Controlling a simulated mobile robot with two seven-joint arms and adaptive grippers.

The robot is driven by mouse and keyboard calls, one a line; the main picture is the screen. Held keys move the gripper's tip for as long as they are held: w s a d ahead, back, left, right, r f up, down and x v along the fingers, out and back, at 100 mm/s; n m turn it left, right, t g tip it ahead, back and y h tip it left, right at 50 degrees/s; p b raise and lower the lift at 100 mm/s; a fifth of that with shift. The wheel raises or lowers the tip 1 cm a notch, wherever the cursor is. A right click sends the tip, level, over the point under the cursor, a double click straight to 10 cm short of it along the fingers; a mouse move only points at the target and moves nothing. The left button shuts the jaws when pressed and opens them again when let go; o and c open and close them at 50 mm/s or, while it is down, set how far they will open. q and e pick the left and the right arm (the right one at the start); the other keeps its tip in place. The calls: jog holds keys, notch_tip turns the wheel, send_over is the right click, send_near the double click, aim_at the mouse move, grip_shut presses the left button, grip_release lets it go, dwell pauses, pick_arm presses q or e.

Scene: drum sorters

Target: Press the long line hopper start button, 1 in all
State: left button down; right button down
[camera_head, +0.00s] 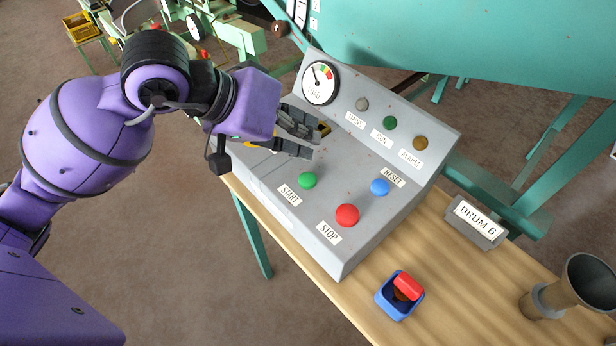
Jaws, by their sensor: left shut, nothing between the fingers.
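A grey sloped control panel (262,185) stands on a wooden table. Its green button (308,180) has a START label. A red button (347,215) is labelled STOP and a blue button (380,187) is labelled RESET. My left gripper (312,140) is shut and empty over the panel, up the slope from the green button and apart from it in the picture. Whether its fingers touch the panel I cannot tell. No label naming a long line hopper is readable. My right gripper is out of view.
The panel's upper face carries a LOAD dial (320,83) and lamps labelled MAINS, RUN and ALARM. A DRUM 6 sign (476,222), a blue tray (388,306) holding a red-topped object, and a metal cup (581,284) stand on the table (450,270). A large teal drum (480,45) hangs behind.

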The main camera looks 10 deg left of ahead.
aim_at(308, 180)
pick_arm(q)
notch_tip(308, 180, down, 3)
jog(key=shift+r+b, duration=0.1)
jog(key=shift+b, duration=0.7)
jog(key=shift+f+b, duration=0.35)
jog(key=shift+f, duration=0.2)
dwell(0.3)
